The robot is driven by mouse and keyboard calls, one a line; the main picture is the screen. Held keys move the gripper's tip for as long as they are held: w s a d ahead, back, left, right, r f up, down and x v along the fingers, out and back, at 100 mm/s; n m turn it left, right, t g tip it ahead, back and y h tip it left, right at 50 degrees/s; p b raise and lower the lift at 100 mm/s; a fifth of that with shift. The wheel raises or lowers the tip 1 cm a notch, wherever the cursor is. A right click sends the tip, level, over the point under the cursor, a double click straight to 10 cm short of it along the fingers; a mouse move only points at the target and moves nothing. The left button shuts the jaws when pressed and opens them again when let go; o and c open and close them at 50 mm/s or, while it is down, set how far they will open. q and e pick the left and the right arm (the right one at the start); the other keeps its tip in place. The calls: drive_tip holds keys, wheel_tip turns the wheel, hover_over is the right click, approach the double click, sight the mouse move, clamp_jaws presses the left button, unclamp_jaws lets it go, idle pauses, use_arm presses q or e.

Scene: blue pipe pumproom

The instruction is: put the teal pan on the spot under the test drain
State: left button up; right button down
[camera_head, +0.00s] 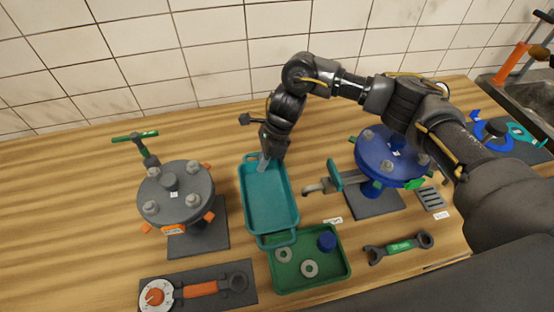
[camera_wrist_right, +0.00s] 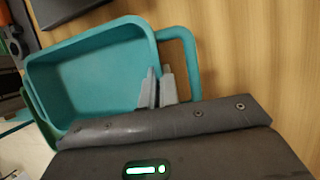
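The teal pan (camera_head: 268,200) is a long rectangular pan with a loop handle at each end, left of the blue flanged valve. My right gripper (camera_head: 264,162) is at its far end. In the right wrist view the fingers (camera_wrist_right: 158,86) are close together with the rim of the pan (camera_wrist_right: 90,65) between them, beside the far handle. I cannot tell if the pan is raised off the table. The test drain (camera_head: 318,187), a grey spout with a teal lever, sticks out left from the blue valve. The spot under it is not clearly seen. My left gripper is not in view.
A green tray (camera_head: 322,284) with washers and a blue cap is at the pan's near end, whose handle overlaps its rim in the picture. A grey flange (camera_head: 176,190) stands left. A torque wrench (camera_head: 200,289) and a spanner (camera_head: 399,246) lie in front. The far left table is clear.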

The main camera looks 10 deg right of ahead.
drive_tip(key=shift+d+r, duration=0.1)
drive_tip(key=shift+d, duration=0.15)
drive_tip(key=d+p, duration=0.1)
drive_tip(key=d, duration=0.1)
drive_tip(key=d+p, duration=0.1)
drive_tip(key=p, duration=0.1)
drive_tip(key=shift+d+f+p, duration=0.3)
drive_tip(key=shift+d+f, duration=0.05)
drive_tip(key=shift+f, duration=0.25)
drive_tip(key=shift+a+f, duration=0.1)
drive_tip(key=shift+a, duration=0.05)
drive_tip(key=shift+f+b, duration=0.15)
drive_tip(key=shift+b, duration=0.2)
drive_tip(key=c, duration=1.7)
unclamp_jaws()
